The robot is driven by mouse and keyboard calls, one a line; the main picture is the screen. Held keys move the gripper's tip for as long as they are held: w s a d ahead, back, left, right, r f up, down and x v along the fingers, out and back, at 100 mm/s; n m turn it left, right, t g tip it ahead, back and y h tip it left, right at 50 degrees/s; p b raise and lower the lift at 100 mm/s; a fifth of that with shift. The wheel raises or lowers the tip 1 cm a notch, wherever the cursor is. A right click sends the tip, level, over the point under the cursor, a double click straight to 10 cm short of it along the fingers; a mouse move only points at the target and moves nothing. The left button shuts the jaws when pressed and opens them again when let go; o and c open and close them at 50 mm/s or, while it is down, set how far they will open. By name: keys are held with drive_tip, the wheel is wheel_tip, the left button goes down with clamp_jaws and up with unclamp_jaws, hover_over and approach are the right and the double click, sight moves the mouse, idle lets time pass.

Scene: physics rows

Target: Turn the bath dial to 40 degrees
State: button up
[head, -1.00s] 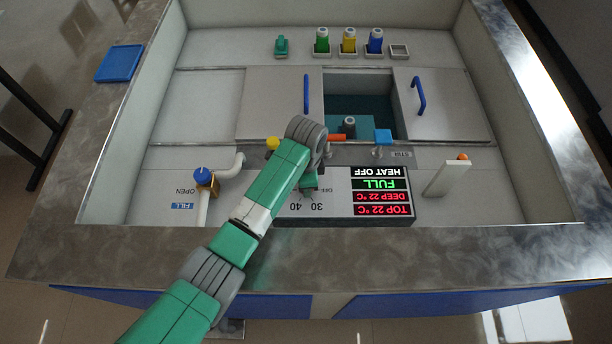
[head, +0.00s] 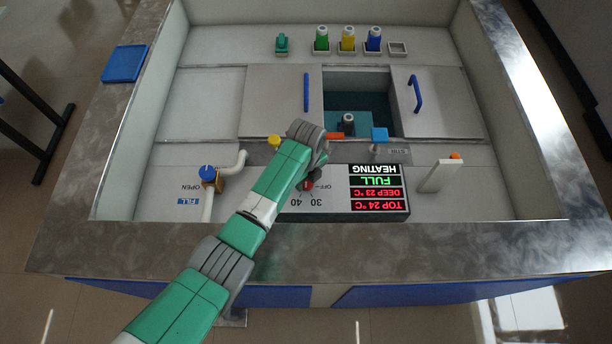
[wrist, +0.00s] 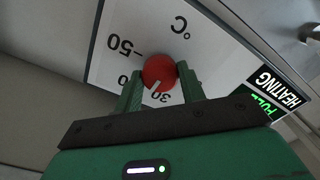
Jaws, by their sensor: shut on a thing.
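The red round bath dial (wrist: 160,70) sits on a white scale plate (wrist: 112,28), between the two green fingers of my gripper (wrist: 161,80). The gripper is shut on the dial. The dial's pale pointer mark is beside the "30" in the wrist view; the "40" is partly hidden by a finger. In the head view the dial (head: 308,186) shows just below my gripper (head: 311,177). The display (head: 378,188) reads heating, full, deep 23 °C and top 24 °C.
A blue-knobbed fill valve (head: 207,173) stands to the left. A white lever with an orange tip (head: 440,175) stands to the right. Blue-handled lids flank the open water basin (head: 352,102). Several bottles (head: 347,38) stand at the back.

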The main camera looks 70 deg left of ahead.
drive_tip(key=m+p, duration=0.1)
drive_tip(key=m, duration=0.4)
drive_tip(key=shift+r, duration=0.1)
idle(0.5)
drive_tip(key=o, duration=1)
drive_tip(key=shift+c, duration=0.2)
wheel_tip(320, 180, up, 8)
drive_tip(key=shift+f+p, duration=0.15)
drive_tip(key=shift+p, duration=0.55)
